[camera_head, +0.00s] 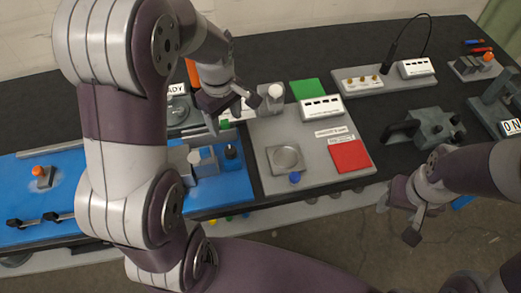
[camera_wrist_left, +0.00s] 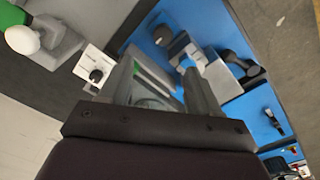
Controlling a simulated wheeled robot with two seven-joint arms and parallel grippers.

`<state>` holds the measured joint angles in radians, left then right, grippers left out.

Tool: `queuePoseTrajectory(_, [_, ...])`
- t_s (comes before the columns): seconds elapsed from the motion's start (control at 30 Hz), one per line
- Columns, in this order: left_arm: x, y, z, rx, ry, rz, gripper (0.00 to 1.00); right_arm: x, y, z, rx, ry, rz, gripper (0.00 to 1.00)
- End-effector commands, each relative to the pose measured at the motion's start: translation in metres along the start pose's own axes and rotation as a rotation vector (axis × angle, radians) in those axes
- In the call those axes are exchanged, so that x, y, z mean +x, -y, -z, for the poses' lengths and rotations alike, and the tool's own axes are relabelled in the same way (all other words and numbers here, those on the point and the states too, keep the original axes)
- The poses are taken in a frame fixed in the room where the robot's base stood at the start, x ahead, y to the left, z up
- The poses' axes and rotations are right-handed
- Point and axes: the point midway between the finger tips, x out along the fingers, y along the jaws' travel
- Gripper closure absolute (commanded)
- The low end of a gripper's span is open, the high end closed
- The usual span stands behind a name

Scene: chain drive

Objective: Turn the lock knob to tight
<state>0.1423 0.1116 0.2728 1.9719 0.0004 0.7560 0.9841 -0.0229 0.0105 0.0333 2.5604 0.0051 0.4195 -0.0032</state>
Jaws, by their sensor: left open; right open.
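My left gripper (camera_head: 232,112) is open above the back edge of the blue board, beside a white-topped knob. Its fingers (camera_wrist_left: 160,75) also show in the left wrist view, with no held object clearly visible between them. A small black knob on a white plate (camera_wrist_left: 96,75) lies just left of the fingers in that view. Another black knob (camera_head: 231,152) stands on the blue board (camera_head: 222,200) near grey blocks. I cannot tell which is the lock knob, and no tight mark is readable. My right gripper (camera_head: 397,221) is open and empty in front of the table's right part.
The grey panel (camera_head: 258,150) carries a round metal dish (camera_head: 286,158), a red square (camera_head: 350,156) and a blue button (camera_head: 295,178). A white-topped knob (camera_head: 275,91) stands on a grey block. A grey clamp-like fixture (camera_head: 433,125) stands right. My left arm hides part of the blue board.

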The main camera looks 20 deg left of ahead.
Motion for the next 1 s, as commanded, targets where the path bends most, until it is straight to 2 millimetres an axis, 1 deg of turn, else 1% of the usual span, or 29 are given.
queuePoseTrajectory(0.1, [-0.003,0.001,-0.001,-0.128,0.009,0.016,0.37,0.000,0.000,0.000,0.000,0.000,0.000,0.41])
queuePoseTrajectory(0.2, [-0.002,0.003,-0.002,-0.193,0.014,0.027,0.37,-0.001,0.000,0.000,0.000,0.000,0.000,0.41])
queuePoseTrajectory(0.27, [0.002,0.004,-0.003,-0.208,0.015,0.029,0.37,-0.001,0.000,0.000,0.000,0.000,0.000,0.41])
queuePoseTrajectory(0.37, [0.017,0.005,-0.003,-0.213,0.016,0.032,0.37,-0.002,0.000,0.001,0.000,0.000,0.000,0.41])
queuePoseTrajectory(0.6, [0.079,0.007,-0.005,-0.210,0.017,0.033,0.37,-0.007,0.000,0.001,0.000,0.000,0.000,0.41])
queuePoseTrajectory(0.7, [0.100,0.007,-0.005,-0.210,0.016,0.031,0.37,-0.009,0.000,0.001,0.000,0.000,0.000,0.41])
queuePoseTrajectory(0.83, [0.117,0.007,-0.005,-0.209,0.014,0.029,0.37,-0.010,0.000,0.001,0.000,0.000,0.000,0.41])
queuePoseTrajectory(1.0, [0.125,0.007,-0.005,-0.209,0.013,0.027,0.37,-0.010,0.000,0.001,0.000,0.000,0.000,0.41])
